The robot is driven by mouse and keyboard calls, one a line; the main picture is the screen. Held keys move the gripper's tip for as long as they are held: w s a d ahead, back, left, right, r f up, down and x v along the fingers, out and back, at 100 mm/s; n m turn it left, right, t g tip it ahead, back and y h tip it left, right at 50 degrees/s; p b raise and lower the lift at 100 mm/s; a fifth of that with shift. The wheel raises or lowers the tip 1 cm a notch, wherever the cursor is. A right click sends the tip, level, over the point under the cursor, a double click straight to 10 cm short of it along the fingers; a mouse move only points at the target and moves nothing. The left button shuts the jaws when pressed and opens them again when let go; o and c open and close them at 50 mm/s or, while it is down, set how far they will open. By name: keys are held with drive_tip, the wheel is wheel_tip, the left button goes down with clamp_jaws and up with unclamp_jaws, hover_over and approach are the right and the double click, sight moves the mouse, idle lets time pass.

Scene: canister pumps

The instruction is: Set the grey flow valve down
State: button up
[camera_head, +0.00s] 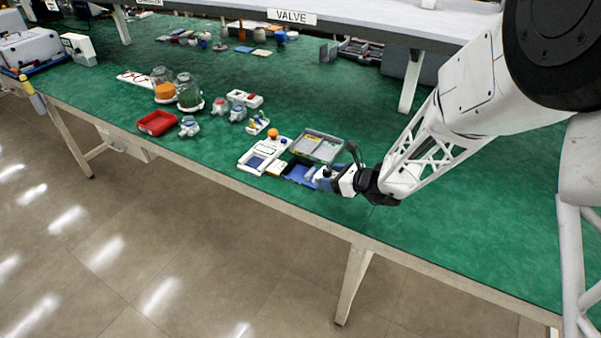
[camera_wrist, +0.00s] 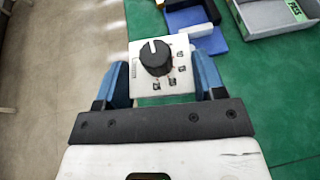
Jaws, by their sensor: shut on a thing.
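The grey flow valve (camera_wrist: 164,80) is a pale grey block with a black knob and small dark markings on its face. My gripper (camera_wrist: 158,75) is shut on it, with blue fingers on its left and right sides. In the head view, my gripper (camera_head: 325,178) is low over the front part of the green table, beside a blue flat piece (camera_head: 299,175). The valve is mostly hidden there. I cannot tell whether it touches the table.
A grey divided tray (camera_head: 318,146) lies behind my gripper. A white device with a blue panel (camera_head: 262,157) is to the left. A red tray (camera_head: 157,122) and two jars are farther left. Green table (camera_head: 450,215) is clear to the right.

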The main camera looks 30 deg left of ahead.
drive_tip(key=shift+n+g, duration=0.7)
drive_tip(key=shift+g, duration=0.1)
drive_tip(key=s+a, duration=0.1)
drive_tip(key=s, duration=0.2)
drive_tip(key=s+a, duration=0.1)
drive_tip(key=shift+s+a+r, duration=0.15)
drive_tip(key=shift+s+a, duration=0.2)
drive_tip(key=shift+s, duration=0.05)
drive_tip(key=shift+w, duration=0.1)
hover_over(305, 164)
drive_tip(key=s+d, duration=0.2)
drive_tip(key=s, duration=0.2)
drive_tip(key=shift+w+d+f, duration=0.1)
drive_tip(key=shift+f, duration=0.6)
drive_tip(key=shift+w+a, duration=0.35)
drive_tip(key=shift+f, duration=1.8)
drive_tip(key=shift+f, duration=0.6)
drive_tip(key=o, duration=1)
drive_tip(key=shift+d, duration=0.1)
